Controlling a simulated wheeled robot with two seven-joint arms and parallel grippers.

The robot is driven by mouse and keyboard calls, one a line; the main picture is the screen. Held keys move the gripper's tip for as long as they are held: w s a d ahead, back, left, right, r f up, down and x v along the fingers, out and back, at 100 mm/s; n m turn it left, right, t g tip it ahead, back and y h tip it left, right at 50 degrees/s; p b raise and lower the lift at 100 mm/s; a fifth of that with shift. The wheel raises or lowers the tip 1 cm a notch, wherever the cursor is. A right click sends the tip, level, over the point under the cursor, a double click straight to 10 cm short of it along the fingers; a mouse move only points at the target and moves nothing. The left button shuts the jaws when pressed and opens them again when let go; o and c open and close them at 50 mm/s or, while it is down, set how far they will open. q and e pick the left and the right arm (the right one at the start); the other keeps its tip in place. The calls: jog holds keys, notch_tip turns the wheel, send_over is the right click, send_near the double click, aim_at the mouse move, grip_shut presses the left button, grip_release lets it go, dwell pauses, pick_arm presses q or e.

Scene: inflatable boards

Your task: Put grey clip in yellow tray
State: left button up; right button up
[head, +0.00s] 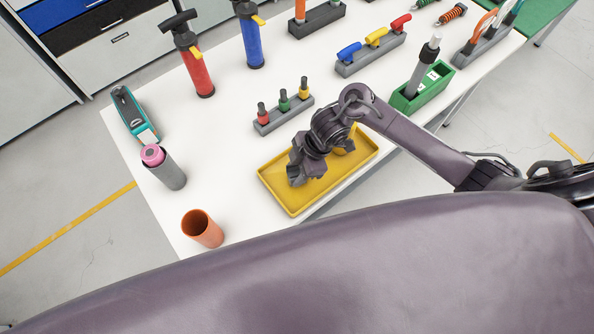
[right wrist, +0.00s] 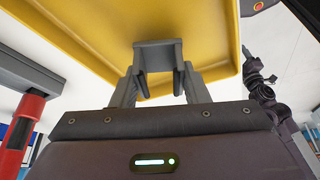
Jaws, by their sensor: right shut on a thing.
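The yellow tray (head: 292,205) lies near the front edge of the white table. In the right wrist view the tray (right wrist: 90,30) fills the upper middle. My right gripper (head: 297,174) is over the left part of the tray. In the right wrist view its two fingers (right wrist: 158,82) are shut on the grey clip (right wrist: 158,53), which shows against the tray. In the head view the clip is hard to tell from the dark gripper. I cannot tell whether the clip touches the tray floor. My left gripper is not in view.
An orange cup (head: 202,230) and a grey cylinder with a pink roll (head: 165,170) stand left of the tray. A grey rack with small coloured-collared tools (head: 284,115) is behind it. A green holder (head: 421,90) stands right, near my arm.

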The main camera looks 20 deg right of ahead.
jog(key=shift+f, duration=0.85)
jog(key=shift+f, duration=0.15)
jog(key=o, duration=0.9)
jog(key=shift+o, duration=0.2)
jog(key=shift+r, duration=0.2)
jog(key=v, duration=1.2)
